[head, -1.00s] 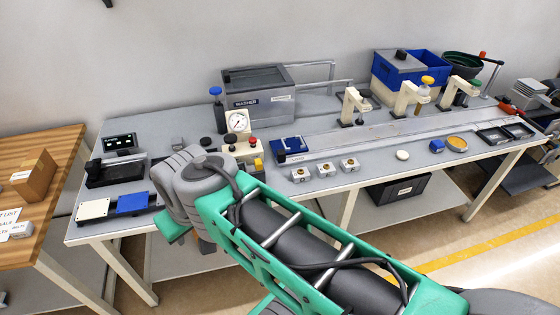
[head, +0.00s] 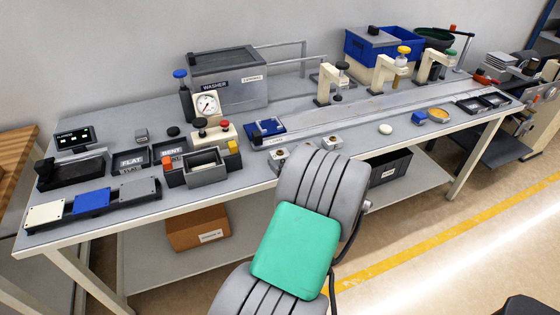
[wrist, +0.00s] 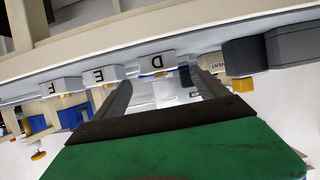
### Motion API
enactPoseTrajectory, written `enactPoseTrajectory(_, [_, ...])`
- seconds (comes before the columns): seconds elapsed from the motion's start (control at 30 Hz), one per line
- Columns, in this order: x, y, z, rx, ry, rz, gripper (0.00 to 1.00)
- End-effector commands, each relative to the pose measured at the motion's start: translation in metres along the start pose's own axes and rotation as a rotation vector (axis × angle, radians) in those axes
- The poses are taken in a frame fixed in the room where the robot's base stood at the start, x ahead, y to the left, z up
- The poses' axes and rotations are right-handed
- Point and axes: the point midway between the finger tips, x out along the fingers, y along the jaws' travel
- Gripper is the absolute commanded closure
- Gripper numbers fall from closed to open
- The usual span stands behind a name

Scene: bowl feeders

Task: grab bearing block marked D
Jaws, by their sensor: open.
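The bearing block marked D (wrist: 157,65) is a small light block with a dark letter and a yellowish part on it. In the wrist view it appears in the gap between the two fingers of my gripper (wrist: 160,78). The gripper is open, and I cannot tell whether the fingertips reach beside the block or stop short of it. Blocks marked E (wrist: 101,76) and F (wrist: 54,87) sit in a row to its left. In the head view block D (head: 278,156) seems to be the leftmost of the row; my arm hides the gripper there.
A dark grey open box (head: 205,170) stands left of the row, near the bench's front edge; it is close to the right finger in the wrist view (wrist: 246,55). A blue fixture (head: 266,128) is behind the blocks.

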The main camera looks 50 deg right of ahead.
Motion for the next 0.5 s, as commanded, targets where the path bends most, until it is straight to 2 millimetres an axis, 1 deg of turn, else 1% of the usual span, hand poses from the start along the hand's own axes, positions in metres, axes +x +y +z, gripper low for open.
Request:
enactPoseTrajectory(0.03, [0.008,-0.002,-0.001,-0.001,-0.002,-0.005,0.16])
enactPoseTrajectory(0.17, [0.026,-0.001,0.000,0.000,-0.003,-0.005,0.16])
enactPoseTrajectory(0.3, [0.052,-0.001,0.002,-0.001,-0.004,-0.007,0.16])
enactPoseTrajectory(0.4, [0.062,0.000,0.002,-0.001,-0.004,-0.004,0.16])
enactPoseTrajectory(0.5, [0.064,0.001,0.002,-0.001,-0.003,-0.003,0.16])
